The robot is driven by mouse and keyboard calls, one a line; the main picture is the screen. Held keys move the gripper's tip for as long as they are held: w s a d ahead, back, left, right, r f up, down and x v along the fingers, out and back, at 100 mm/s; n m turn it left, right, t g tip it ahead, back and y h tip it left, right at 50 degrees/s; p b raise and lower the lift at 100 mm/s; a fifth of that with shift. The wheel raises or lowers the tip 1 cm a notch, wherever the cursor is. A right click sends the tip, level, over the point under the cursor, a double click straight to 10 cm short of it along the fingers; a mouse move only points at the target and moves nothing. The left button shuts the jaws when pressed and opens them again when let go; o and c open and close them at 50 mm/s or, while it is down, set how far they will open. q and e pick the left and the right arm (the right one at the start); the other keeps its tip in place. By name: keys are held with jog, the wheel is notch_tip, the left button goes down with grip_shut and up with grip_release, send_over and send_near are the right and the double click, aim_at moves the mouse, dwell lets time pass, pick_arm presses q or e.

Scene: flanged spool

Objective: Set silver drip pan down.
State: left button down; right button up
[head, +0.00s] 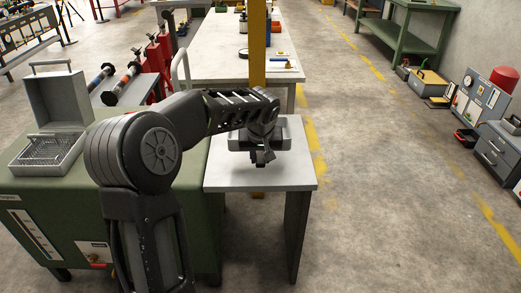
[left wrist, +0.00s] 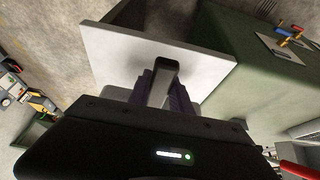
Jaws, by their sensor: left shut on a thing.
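The silver drip pan (head: 283,142) is a shallow grey tray at the small light-topped table (head: 225,178) in the head view. My left arm reaches over from the left and partly hides it. My left gripper (head: 262,158) points down at the pan's near side and is shut on its wall. In the left wrist view the dark fingers (left wrist: 164,88) close around a grey upright piece over the pale tabletop (left wrist: 115,50). My wrist housing hides most of the pan there. I cannot tell whether the pan's underside touches the tabletop. My right gripper is not in view.
A green cabinet (head: 30,205) with an open grey box (head: 60,105) stands at the left. A yellow post (head: 258,45) rises behind the small table, before a long workbench (head: 215,65). The near part of the small tabletop is bare. Open floor lies to the right.

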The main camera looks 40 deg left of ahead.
pick_arm(q)
notch_tip(320, 180, down, 6)
jog(key=shift+f, duration=0.25)
jog(key=shift+f, duration=1.75)
jog(key=shift+f+b, duration=0.15)
jog(key=shift+b, duration=0.15)
jog(key=c, duration=1.2)
grip_release()
jog(key=shift+o, duration=0.2)
